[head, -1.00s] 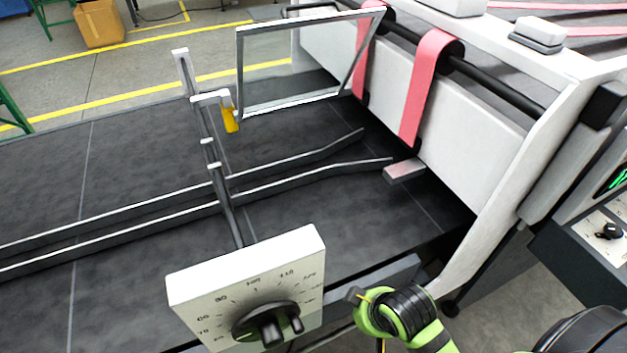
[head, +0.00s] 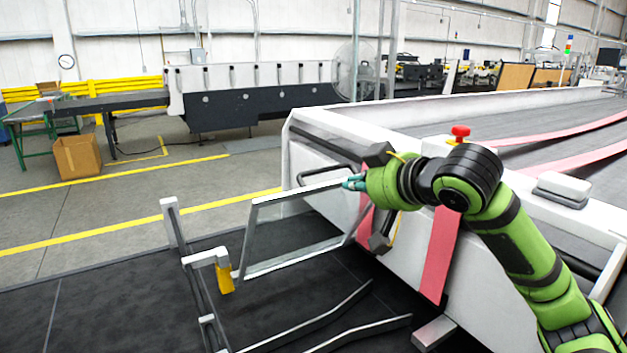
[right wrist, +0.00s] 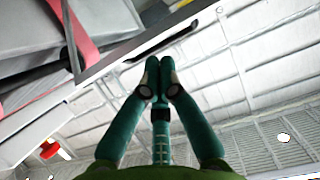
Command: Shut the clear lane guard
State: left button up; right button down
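The clear lane guard (head: 294,259) is a see-through panel in a grey metal frame. It stands tilted up above the dark feed table, left of the white machine body, in the head view. A yellow piece (head: 224,278) sits by its lower left corner. My right gripper (head: 354,183) is at the guard's upper right corner; I cannot tell whether it touches the frame. In the right wrist view its teal fingers (right wrist: 160,75) are together with nothing visible between them. The guard cannot be made out there. My left gripper is out of view.
A black bar handle (head: 322,172) on the white machine body (head: 300,150) lies just behind the gripper. Pink belts (head: 440,255) hang at the machine's front. A red button (head: 460,132) stands behind my right arm. An upright metal post (head: 172,222) is left of the guard.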

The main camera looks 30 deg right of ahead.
aim_at(331, 186)
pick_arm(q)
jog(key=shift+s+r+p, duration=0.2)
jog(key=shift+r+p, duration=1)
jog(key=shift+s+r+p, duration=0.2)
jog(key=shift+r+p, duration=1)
pick_arm(e)
jog(key=shift+w+d+r+x, duration=0.15)
jog(key=shift+r+x, duration=0.1)
jog(key=shift+x, duration=1.25)
jog(key=shift+w+d+r+x, duration=0.1)
jog(key=shift+r+x, duration=0.2)
jog(key=shift+x, duration=1.15)
jog(key=shift+w+d+r+x, duration=0.15)
jog(key=shift+r+x, duration=0.1)
jog(key=shift+x, duration=1.25)
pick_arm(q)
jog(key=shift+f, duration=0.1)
pick_arm(e)
jog(key=shift+s+a, duration=0.1)
